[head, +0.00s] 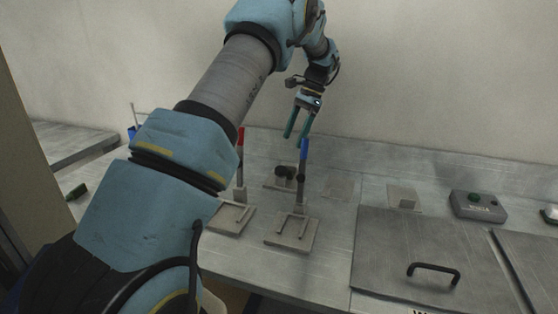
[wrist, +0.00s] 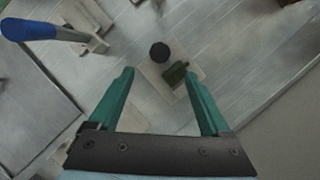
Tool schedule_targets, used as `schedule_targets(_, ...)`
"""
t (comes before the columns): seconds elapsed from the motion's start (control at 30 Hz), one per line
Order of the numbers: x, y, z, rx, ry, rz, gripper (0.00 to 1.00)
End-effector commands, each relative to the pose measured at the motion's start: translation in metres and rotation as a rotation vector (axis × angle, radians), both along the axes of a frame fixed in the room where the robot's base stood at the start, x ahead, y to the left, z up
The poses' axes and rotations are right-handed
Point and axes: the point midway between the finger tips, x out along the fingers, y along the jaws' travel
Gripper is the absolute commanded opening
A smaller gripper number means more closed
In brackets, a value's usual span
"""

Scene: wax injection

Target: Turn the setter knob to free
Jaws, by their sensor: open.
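The dark knob (head: 284,173) stands on a small pale plate on the metal bench, behind the blue-tipped lever in the head view. In the wrist view a round black knob top (wrist: 160,51) shows with a dark green block (wrist: 176,73) beside it on the same plate. I cannot tell the knob's setting or read any label. My gripper (head: 296,138) has green fingers, open and empty, pointing down above the bench. In the wrist view the gripper (wrist: 159,76) frames the knob area between and beyond its fingertips, apart from it.
A blue-tipped lever (head: 303,155) and a red-tipped lever (head: 240,160) rise from base plates near the knob. To the right are a lid with a black handle (head: 433,270) and a grey box with a green button (head: 474,198). The wall is close behind.

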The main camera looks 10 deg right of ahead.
Motion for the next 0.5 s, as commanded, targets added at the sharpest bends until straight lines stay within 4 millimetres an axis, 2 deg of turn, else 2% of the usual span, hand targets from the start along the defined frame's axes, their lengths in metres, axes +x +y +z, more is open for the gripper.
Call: schedule_targets(0.5,-0.01,0.034,-0.077,0.002,0.001,0.004,0.82)
